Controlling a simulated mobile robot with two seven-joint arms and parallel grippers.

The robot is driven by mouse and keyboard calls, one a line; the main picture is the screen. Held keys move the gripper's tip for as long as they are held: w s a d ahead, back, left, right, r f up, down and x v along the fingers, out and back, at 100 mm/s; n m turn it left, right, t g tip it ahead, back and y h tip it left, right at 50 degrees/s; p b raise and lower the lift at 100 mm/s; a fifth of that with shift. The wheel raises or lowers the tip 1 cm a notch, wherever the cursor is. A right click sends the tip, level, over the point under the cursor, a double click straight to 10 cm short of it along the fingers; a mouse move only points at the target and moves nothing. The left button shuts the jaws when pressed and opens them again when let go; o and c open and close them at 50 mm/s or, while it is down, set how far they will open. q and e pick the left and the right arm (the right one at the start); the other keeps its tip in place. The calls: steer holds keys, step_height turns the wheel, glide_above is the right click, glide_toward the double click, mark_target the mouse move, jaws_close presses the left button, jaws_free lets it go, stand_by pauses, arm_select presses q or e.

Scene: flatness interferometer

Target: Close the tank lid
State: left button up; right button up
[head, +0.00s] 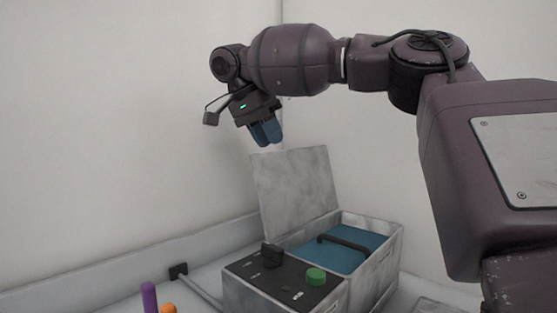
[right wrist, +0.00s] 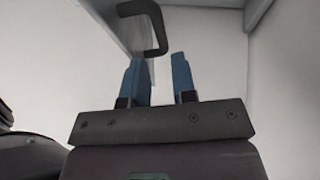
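The tank (head: 385,262) is a grey metal box with a blue inside, right of centre in the head view. Its grey lid (head: 297,188) stands raised, nearly upright, at the tank's left edge. My right gripper (head: 266,134) is just above the lid's top left corner, fingers pointing down. In the right wrist view its blue fingers (right wrist: 160,78) are apart with nothing between them. A black bar handle (right wrist: 157,30) shows just beyond the fingertips there; I cannot tell whether it touches them. My left gripper is not in view.
A dark control panel (head: 310,296) with a black knob (head: 272,256) and a green button (head: 316,276) adjoins the tank's front. A black bar (head: 343,243) lies across the tank's blue inside. Purple (head: 149,298) and orange (head: 168,309) objects stand at lower left. White walls stand behind.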

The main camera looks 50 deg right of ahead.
mark_target(280, 158)
steer(key=shift+x, duration=2.8)
jaws_close()
